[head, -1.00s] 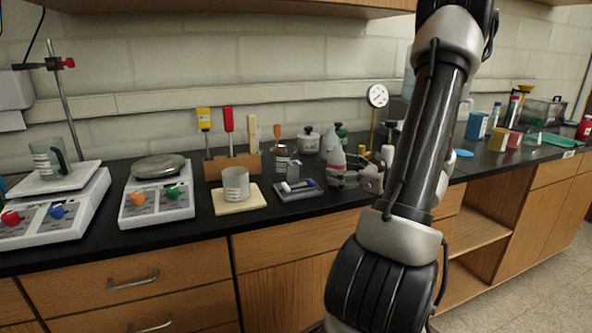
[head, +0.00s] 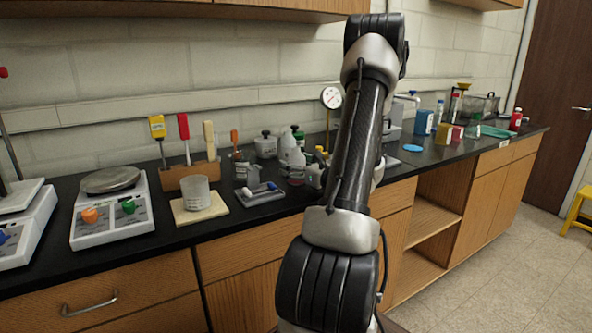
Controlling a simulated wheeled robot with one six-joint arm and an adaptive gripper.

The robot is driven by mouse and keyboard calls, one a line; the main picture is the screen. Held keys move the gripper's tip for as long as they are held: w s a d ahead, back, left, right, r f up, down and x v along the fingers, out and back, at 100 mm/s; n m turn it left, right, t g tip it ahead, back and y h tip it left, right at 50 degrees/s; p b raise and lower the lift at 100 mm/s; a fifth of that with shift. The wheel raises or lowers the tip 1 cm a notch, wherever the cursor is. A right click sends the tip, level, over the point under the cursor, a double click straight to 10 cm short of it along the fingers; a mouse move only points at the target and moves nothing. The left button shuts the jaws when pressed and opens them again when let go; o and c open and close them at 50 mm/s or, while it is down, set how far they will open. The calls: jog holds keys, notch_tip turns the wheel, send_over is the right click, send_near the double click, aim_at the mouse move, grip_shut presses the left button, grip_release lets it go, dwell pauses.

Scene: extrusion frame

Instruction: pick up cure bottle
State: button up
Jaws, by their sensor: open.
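I cannot tell for sure which container is the cure bottle, as no label is readable. A pale squeeze bottle (head: 293,160) with a tapered top stands among small containers on the black counter, left of my arm. A bottle with a green cap (head: 298,134) is just behind it, partly hidden. A grey-white jar with a dark lid (head: 266,145) stands to their left. My gripper (head: 316,176) shows only in part beside my arm, close to the right of the pale squeeze bottle. It is open, and no object shows in it. My arm hides the counter behind it.
A dial gauge (head: 331,97) rises behind. A blue box (head: 424,122) and other items stand right.

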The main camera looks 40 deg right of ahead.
aim_at(295, 147)
jog(key=c, duration=1.2)
notch_tip(295, 147, up, 10)
